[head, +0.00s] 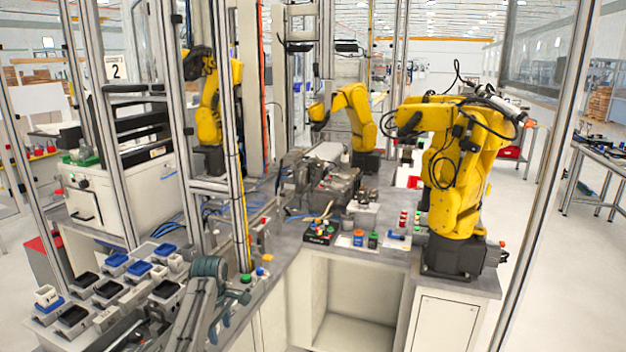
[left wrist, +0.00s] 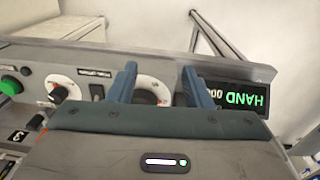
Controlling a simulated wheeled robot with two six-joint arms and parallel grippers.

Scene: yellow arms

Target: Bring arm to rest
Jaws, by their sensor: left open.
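My left gripper (head: 219,326) is low in the head view, left of centre, at the front edge of the workbench. In the left wrist view its two blue fingers (left wrist: 159,72) stand apart with nothing held between them. They are over a grey control panel (left wrist: 60,58) with dials, and a white dial (left wrist: 154,90) shows partly between and behind them. I cannot tell whether the fingers touch the panel. My right gripper is not in view.
Trays of dark and blue parts (head: 115,260) are left of my arm. A green button (left wrist: 10,86) and a display reading HAND (left wrist: 232,95) are on the panel. Yellow robot arms (head: 458,165) stand on the bench (head: 300,262). A metal post (head: 232,140) rises behind my arm.

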